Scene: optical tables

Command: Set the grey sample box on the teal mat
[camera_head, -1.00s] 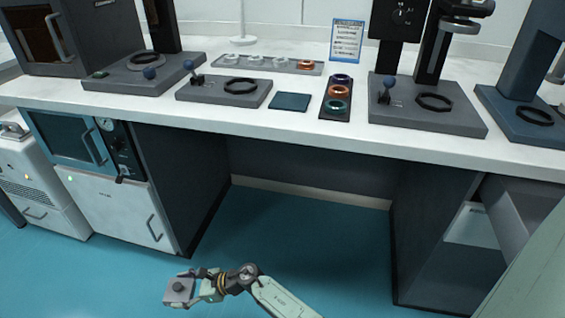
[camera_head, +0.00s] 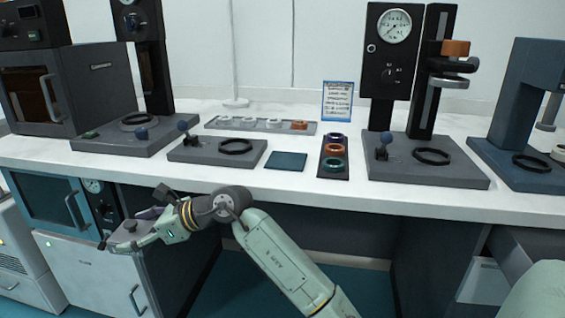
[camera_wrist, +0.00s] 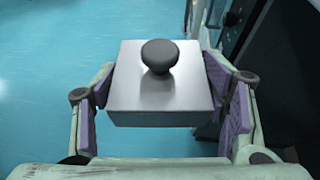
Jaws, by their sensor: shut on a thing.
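My gripper (camera_head: 136,230) is shut on the grey sample box (camera_head: 127,240), low in front of the bench at the lower left of the head view. In the wrist view the box (camera_wrist: 160,95) is a grey block with a black knob on top, with a purple finger pad on each side. It looks roughly level there. The teal mat (camera_head: 286,161) lies flat and bare on the white bench top, above and to the right of my gripper in the head view.
On the white bench (camera_head: 385,198), a grey base with a ring and blue-knobbed lever (camera_head: 217,151) stands left of the mat. A dark tray with coloured rings (camera_head: 333,157) stands close on its right. A press (camera_head: 425,160) is farther right. A tray of rings (camera_head: 260,124) lies behind.

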